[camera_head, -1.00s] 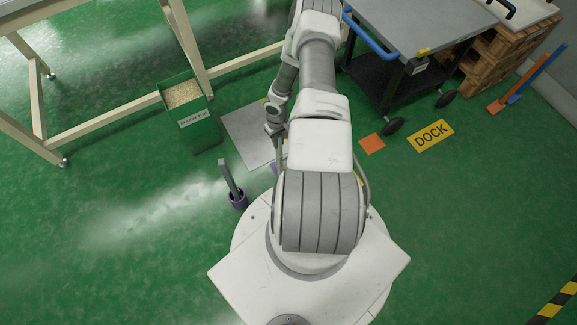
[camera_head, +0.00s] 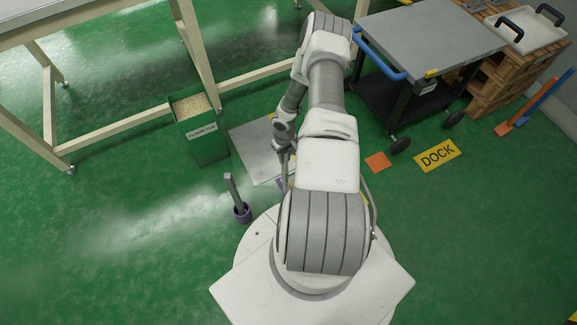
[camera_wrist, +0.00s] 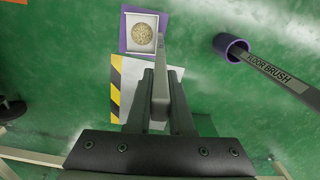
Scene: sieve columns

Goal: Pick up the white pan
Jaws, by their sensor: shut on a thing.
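The white pan (camera_wrist: 133,27) is a square, shallow pan with a round patch of tan grains in it. In the wrist view it is at the top, over a purple mat (camera_wrist: 126,48). A grey upright handle (camera_wrist: 161,88) runs from its right side back between my fingers. My gripper (camera_wrist: 161,76) is shut on this handle. I cannot tell whether the pan touches the mat or is raised.
A floor brush (camera_wrist: 272,72) stands in a purple holder (camera_wrist: 231,45), close to my base in the head view. A green bin of grains (camera_head: 203,137) and grey floor plate (camera_head: 253,153) lie beyond. A cart (camera_head: 430,40) and a white tray (camera_head: 528,36) on pallets are at upper right.

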